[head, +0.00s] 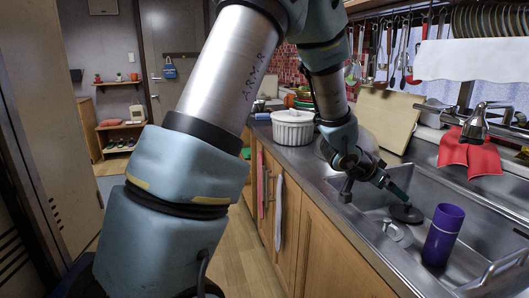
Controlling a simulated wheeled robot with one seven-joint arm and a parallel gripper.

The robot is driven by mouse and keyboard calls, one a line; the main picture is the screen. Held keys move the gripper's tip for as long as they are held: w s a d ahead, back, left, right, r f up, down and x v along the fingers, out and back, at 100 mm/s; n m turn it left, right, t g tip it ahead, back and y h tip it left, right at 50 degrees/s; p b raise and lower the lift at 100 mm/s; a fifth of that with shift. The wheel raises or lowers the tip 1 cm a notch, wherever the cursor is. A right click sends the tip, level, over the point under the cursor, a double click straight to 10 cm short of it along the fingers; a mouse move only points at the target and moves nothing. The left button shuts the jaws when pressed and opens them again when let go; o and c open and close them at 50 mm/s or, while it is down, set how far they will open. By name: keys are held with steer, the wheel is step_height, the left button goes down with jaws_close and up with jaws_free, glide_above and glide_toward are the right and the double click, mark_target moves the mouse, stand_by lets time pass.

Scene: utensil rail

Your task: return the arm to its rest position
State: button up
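My arm rises from the lower left, bends at the top of the head view and comes down over the counter's edge on the right. My gripper (395,188) is at its end, low over the left part of the steel sink (340,204), pointing down and to the right. A dark, teal-tinted slim part shows at its tip, just above a black disc (406,213) in the sink. I cannot tell whether the two touch, whether the fingers are open or shut, or whether anything is held.
A purple cup (442,235) stands in the sink right of my gripper. A white ribbed pot (292,127) stands on the counter, left of my forearm. Behind are a cutting board (384,117), a faucet (476,124), red cloth (470,152) and hanging utensils (404,55). Floor (245,248) shows left of the cabinets.

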steer(key=w+a+n+y, duration=0.1)
steer(key=a, duration=0.3)
steer(key=w+a+r+n+t+y, duration=0.1)
steer(key=w+a, duration=0.1)
steer(key=a, duration=0.2)
steer(key=w+a+n+t+y+p, duration=0.1)
steer(key=a, duration=0.3)
steer(key=shift+w+a+r, duration=0.15)
steer(key=shift+w+a, duration=0.1)
steer(key=shift+w, duration=0.15)
steer(key=a+n+y+p, duration=0.1)
steer(key=a+n+y, duration=0.3)
steer(key=a, duration=0.8)
steer(key=s+a+r+n+g+y+p, duration=0.2)
steer(key=s+a+n+g, duration=0.2)
steer(key=s+a, duration=0.9)
steer(key=a+n, duration=0.1)
steer(key=a, duration=0.3)
steer(key=shift+s+n+g+y, duration=0.2)
steer(key=shift+n+g+y, duration=0.1)
steer(key=shift+n+y, duration=0.1)
